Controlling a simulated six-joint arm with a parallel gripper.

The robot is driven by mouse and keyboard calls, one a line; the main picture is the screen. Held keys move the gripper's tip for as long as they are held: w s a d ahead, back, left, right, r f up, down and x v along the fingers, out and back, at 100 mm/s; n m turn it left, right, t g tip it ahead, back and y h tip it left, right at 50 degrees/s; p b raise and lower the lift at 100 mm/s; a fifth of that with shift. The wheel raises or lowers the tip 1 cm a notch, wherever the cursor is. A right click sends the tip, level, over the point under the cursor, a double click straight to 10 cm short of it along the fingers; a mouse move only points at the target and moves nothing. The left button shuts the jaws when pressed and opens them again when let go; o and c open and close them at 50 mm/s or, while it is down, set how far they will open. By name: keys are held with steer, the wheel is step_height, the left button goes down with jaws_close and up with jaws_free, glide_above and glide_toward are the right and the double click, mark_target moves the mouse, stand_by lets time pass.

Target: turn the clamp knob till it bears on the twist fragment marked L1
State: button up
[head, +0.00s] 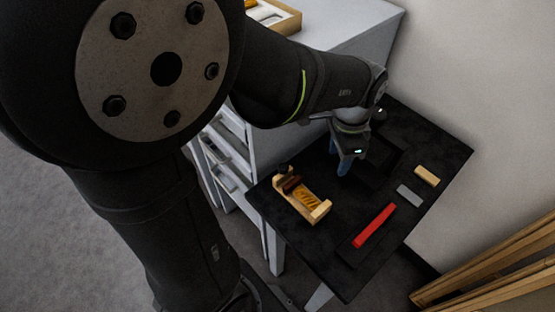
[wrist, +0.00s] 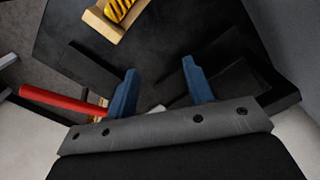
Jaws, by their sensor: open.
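A small wooden clamp (head: 321,210) stands on the black table. A gold twisted fragment (head: 309,197) lies between its end blocks; no L1 mark is readable. A dark brown piece (head: 291,184) and a black part, perhaps the knob (head: 283,170), sit at its far left end. I cannot tell whether anything presses on the fragment. In the wrist view the twist fragment (wrist: 119,9) and clamp wood (wrist: 98,22) show at the top edge, cut off; the knob is out of view. My gripper (head: 344,172) is open and empty, right of the clamp; its blue fingers (wrist: 160,88) are apart.
A red bar (head: 373,226), a grey block (head: 409,194) and a tan block (head: 427,176) lie right of the clamp. A pale cabinet (head: 335,38) with a wooden tray (head: 290,22) stands behind. A wall borders the table's right side. Wooden slats (head: 490,264) lean at lower right.

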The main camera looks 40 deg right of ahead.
steer(key=shift+c, duration=0.3)
step_height(320, 180, up, 12)
steer(key=n, duration=2.6)
glide_above(283, 166)
step_height(283, 166, down, 18)
steer(key=shift+r, duration=0.2)
jaws_close()
